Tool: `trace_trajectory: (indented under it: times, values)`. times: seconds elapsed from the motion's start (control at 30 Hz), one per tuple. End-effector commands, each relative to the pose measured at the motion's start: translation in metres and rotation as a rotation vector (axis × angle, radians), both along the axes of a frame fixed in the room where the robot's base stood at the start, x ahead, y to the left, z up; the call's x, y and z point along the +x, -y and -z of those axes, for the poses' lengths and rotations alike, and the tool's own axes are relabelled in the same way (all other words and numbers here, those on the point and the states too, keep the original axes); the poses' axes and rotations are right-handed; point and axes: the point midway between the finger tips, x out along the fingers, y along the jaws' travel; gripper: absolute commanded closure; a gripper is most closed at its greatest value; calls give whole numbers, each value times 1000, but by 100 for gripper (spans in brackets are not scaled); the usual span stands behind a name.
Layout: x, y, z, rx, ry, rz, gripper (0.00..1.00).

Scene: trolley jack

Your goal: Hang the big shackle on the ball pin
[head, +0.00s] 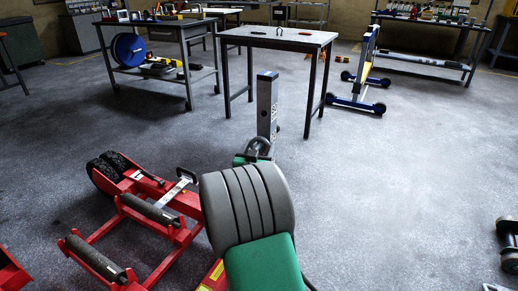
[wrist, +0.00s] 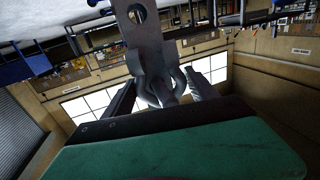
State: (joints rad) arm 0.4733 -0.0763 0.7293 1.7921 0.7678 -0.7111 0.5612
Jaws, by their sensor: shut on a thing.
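My gripper (head: 256,152) is at the centre of the head view, beyond my grey and green arm. In the wrist view my gripper (wrist: 163,86) is shut on the big shackle, with a dark finger on each side of it. The shackle (wrist: 153,92) is dark grey and rounded. It also shows small and partly covered in the head view (head: 260,143). A grey bar with a hole (wrist: 143,42) meets or overlaps the shackle. I cannot tell whether they are joined. An upright grey bar (head: 267,103) stands just past my gripper in the head view. I cannot make out the ball pin.
A red trolley jack (head: 172,200) with black rollers lies at the left, close to my arm. A grey table (head: 278,37) stands behind the upright bar, and a loaded workbench (head: 160,28) stands at the back left. A blue wheeled stand (head: 358,103) is at the back right. The right floor is mostly clear.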

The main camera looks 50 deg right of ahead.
Motion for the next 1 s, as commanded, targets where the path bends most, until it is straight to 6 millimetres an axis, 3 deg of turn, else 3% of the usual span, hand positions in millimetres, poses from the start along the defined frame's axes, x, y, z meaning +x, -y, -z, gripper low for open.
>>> trace_trajectory:
  times: [0.37, 0.4, 0.7, 1.0]
  values:
    - [0, 0, -2, -3, 3, 0, 96]
    - [0, 0, -2, -3, 3, 0, 31]
    - [0, 0, -1, 0, 1, 0, 8]
    - [-2, -5, 1, 3, -2, -2, 8]
